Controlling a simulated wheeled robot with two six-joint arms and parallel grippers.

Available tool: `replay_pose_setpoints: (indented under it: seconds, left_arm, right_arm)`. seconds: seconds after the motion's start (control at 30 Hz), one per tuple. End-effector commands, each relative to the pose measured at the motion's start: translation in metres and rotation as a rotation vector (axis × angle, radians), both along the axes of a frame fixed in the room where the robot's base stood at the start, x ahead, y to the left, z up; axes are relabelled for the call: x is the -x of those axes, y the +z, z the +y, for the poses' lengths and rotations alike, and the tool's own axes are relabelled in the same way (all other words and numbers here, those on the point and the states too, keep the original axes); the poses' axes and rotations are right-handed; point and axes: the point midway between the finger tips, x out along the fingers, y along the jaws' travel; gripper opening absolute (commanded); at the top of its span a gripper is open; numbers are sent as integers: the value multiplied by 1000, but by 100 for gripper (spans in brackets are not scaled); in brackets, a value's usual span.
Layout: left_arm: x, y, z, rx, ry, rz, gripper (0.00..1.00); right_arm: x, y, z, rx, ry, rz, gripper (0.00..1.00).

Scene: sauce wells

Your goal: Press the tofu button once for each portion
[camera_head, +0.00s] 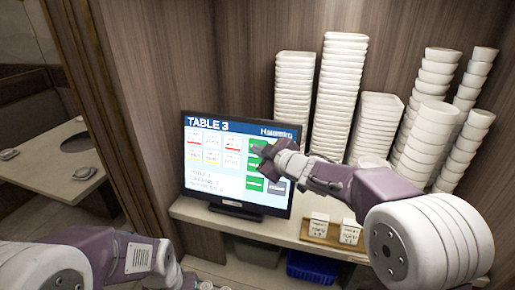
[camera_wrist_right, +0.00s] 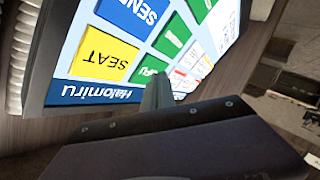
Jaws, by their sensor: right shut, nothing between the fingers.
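The touch screen (camera_head: 212,177) stands on the shelf, headed "TABLE 3", with a column of green buttons on its right side. My right gripper (camera_head: 257,157) is shut and empty in front of that column and hides part of it. In the right wrist view, its closed fingertips (camera_wrist_right: 158,88) overlap a green button (camera_wrist_right: 148,68) whose partly hidden label appears to end in "FU". I cannot tell whether they touch the glass. A yellow "SEAT" button (camera_wrist_right: 103,60) and a blue "SEND" button (camera_wrist_right: 135,14) lie beside it.
Tall stacks of white dishes (camera_head: 340,95) and bowls (camera_head: 425,115) stand behind and right of the screen. A wooden tray (camera_head: 325,240) with two white boxes sits on the shelf (camera_head: 285,232). A blue bin (camera_head: 312,268) is below. A table (camera_head: 60,165) shows at left.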

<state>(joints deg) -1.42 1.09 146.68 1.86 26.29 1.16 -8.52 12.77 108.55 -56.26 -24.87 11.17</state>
Motion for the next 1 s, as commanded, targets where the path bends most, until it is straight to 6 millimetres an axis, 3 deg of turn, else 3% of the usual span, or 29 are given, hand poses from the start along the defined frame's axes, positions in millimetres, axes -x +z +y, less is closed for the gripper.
replay_pose_setpoints:
  seconds: [0.53,1.0]
  left_arm:
    - [0,-2,0,0,0,0,36]
    - [0,-7,0,0,0,0,36]
  right_arm:
    - [14,4,5,0,1,-2,0]
    - [54,17,18,0,2,-1,0]
